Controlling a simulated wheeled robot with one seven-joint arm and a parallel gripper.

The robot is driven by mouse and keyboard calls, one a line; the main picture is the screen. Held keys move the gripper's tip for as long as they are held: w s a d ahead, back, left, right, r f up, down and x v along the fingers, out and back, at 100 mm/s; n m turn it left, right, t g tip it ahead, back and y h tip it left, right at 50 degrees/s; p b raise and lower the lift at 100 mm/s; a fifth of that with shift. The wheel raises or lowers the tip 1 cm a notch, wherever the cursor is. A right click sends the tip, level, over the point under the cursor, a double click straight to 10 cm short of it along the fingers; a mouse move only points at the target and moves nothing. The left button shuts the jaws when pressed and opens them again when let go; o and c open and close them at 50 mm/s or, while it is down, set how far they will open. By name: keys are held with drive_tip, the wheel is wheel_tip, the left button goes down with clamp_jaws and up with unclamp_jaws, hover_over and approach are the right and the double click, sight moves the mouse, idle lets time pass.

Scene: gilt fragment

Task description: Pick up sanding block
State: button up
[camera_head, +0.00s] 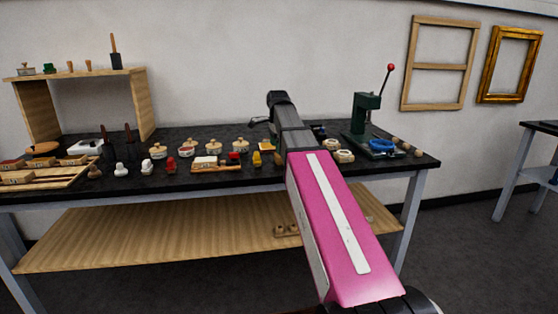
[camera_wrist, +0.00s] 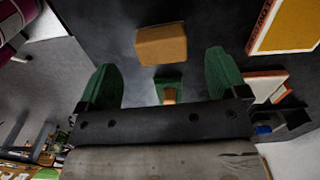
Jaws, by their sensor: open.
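A plain tan-orange block (camera_wrist: 161,44), which looks like the sanding block, lies on a dark surface in the wrist view. My gripper (camera_wrist: 160,62) has two green fingers spread wide apart, with nothing held between them. The block appears beyond the fingertips, roughly centred between them and apart from both. A small green piece with a tan part (camera_wrist: 168,92) shows between the fingers, closer to the palm. In the head view my arm reaches over the workbench, and I cannot pick out the block with certainty there.
The black-topped workbench (camera_head: 212,136) carries several small stamps and pots left of my arm. A green press (camera_head: 364,112) with a red-knobbed lever stands to the right. A wooden shelf (camera_head: 143,108) stands at the left. A yellow panel (camera_wrist: 290,24) lies right of the block.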

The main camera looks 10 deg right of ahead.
sight(278, 156)
wheel_tip(278, 156, down, 5)
drive_tip(key=shift+d+f, duration=0.1)
drive_tip(key=shift+d, duration=0.05)
drive_tip(key=c, duration=1)
